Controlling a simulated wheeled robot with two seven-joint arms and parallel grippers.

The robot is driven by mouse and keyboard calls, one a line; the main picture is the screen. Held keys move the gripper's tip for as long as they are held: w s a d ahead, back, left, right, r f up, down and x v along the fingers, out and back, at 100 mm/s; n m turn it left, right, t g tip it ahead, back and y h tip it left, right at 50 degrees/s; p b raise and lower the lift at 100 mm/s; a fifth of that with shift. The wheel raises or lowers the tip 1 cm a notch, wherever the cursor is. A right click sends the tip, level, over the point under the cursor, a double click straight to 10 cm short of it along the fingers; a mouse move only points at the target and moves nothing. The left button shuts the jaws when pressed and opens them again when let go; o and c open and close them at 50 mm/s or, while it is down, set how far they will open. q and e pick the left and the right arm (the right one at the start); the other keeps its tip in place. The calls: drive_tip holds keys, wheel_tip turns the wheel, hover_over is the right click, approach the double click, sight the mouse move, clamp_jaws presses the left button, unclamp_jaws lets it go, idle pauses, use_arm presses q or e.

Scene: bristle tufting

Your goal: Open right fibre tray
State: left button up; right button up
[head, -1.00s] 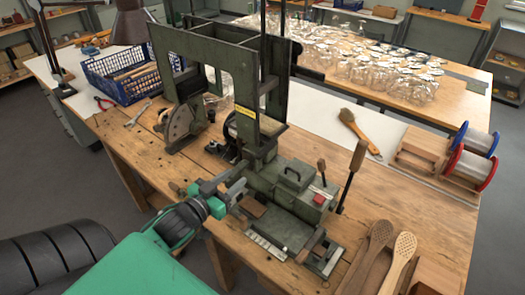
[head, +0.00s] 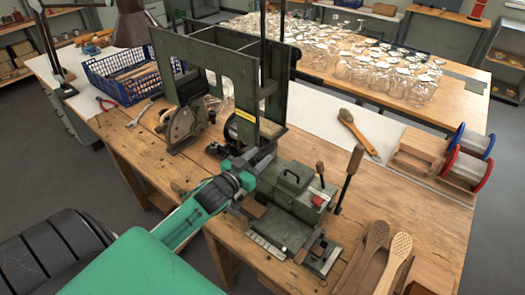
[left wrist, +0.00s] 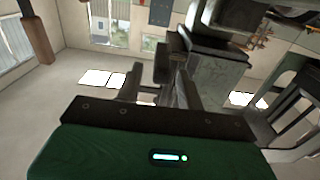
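The green tufting machine (head: 285,205) stands on the wooden bench, with a tall green frame (head: 195,65) behind its low body. A green box with a handle on its lid (head: 291,178) sits on the body. I cannot tell for sure which part is the right fibre tray. My left gripper (head: 246,165) is at the machine's left side, at the foot of the frame, close against it. In the left wrist view, its fingers (left wrist: 157,85) look apart, with dark machine parts (left wrist: 215,72) just beyond; contact cannot be told. My right gripper is out of view.
A lever with a wooden handle (head: 350,175) rises right of the box. Wooden paddles (head: 385,260) lie at front right. A brush (head: 357,130), wire spools (head: 470,155) and a blue crate (head: 130,75) stand around. Bare bench (head: 135,140) shows at left.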

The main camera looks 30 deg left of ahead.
use_arm(q)
drive_tip(key=shift+w+d, duration=0.1)
drive_tip(key=shift+w, duration=1.05)
clamp_jaws()
